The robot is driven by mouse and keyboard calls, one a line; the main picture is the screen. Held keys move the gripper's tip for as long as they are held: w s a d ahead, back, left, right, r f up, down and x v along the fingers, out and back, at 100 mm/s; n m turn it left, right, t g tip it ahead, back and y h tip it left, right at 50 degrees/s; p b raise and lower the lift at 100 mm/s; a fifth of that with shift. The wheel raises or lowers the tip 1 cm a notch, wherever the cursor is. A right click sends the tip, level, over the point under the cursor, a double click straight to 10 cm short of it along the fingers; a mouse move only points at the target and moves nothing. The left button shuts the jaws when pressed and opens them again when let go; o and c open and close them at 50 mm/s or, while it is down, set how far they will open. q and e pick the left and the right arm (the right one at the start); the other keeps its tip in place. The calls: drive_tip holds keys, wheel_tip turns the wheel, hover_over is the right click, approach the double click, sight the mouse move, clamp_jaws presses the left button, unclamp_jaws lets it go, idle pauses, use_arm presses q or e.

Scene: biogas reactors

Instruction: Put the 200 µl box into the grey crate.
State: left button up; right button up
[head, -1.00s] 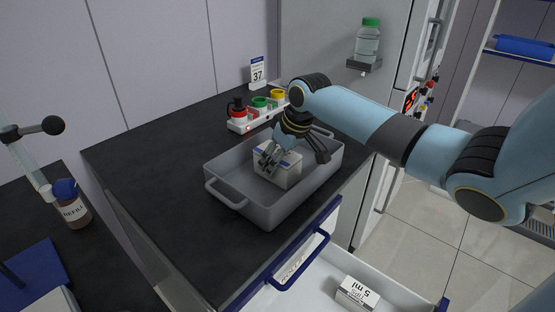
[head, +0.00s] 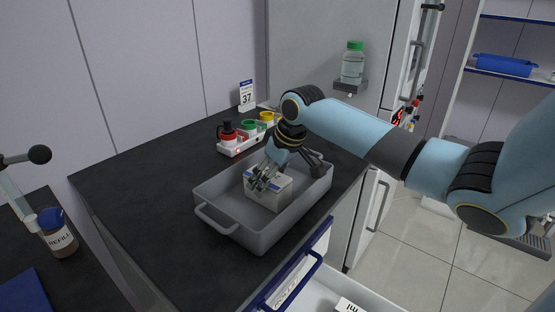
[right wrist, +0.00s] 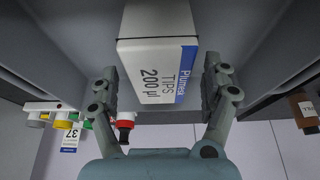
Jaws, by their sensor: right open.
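The 200 µl box (head: 270,190) is white with a blue band and stands inside the grey crate (head: 238,237) on the dark counter. In the right wrist view the box (right wrist: 157,72) shows its "TIPS 200 µl" label, upside down. My right gripper (head: 263,178) is at the box from above, its fingers partly covering it in the head view. In the right wrist view the right gripper (right wrist: 160,85) is open, with one finger on each side of the box and a gap beside it. My left gripper is not in view.
A rack with red, green and yellow caps (head: 247,135) stands behind the crate. An open drawer (head: 318,298) below the counter holds a white box (head: 347,305). A REFILL bottle (head: 60,235) stands at the left. The counter left of the crate is clear.

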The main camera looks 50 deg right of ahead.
drive_tip(key=v, duration=0.9)
drive_tip(key=shift+s+r, duration=0.1)
drive_tip(key=shift+r, duration=0.1)
drive_tip(key=shift+s+f, duration=0.1)
